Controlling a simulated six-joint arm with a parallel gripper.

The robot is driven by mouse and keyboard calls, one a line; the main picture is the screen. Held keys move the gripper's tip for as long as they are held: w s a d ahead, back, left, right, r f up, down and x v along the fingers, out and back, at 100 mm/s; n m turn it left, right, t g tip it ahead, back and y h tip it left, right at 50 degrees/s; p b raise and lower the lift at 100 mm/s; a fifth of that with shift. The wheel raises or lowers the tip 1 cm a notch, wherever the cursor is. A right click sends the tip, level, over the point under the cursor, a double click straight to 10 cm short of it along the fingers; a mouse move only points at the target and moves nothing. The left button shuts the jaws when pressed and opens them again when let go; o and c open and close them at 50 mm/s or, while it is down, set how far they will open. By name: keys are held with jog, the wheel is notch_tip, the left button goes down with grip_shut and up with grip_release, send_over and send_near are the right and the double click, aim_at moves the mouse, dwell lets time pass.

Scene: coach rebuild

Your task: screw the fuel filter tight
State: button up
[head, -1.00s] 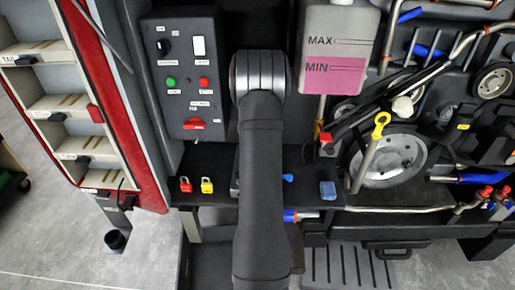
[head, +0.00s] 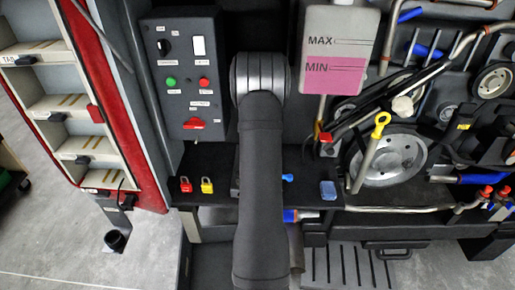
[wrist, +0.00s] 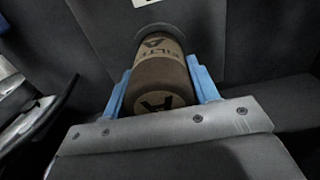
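The fuel filter (wrist: 158,82) is a brown cylinder with dark lettering, seen in the wrist view. My gripper (wrist: 162,88) has a blue finger along each side of it, and both appear to press on its sides. The far end of the filter meets a dark surface, but the joint there is too dim to judge. In the head view my black arm covers the middle, and the gripper and filter are hidden behind it.
A control panel (head: 184,75) with buttons stands left of my arm. A pink-filled tank (head: 335,75) hangs to its right. A yellow-handled dipstick (head: 379,125) and a large wheel (head: 395,158) are further right. Red and yellow padlocks (head: 207,186) sit on the ledge.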

jog(key=m, duration=0.3)
jog(key=shift+m, duration=1.5)
jog(key=shift+r+m, duration=0.1)
jog(key=shift+m, duration=0.9)
jog(key=m, duration=0.4)
jog(key=shift+w+r, duration=0.1)
jog(key=shift+r, duration=0.05)
jog(key=m, duration=0.4)
jog(key=shift+r, duration=0.15)
jog(key=shift+m, duration=1)
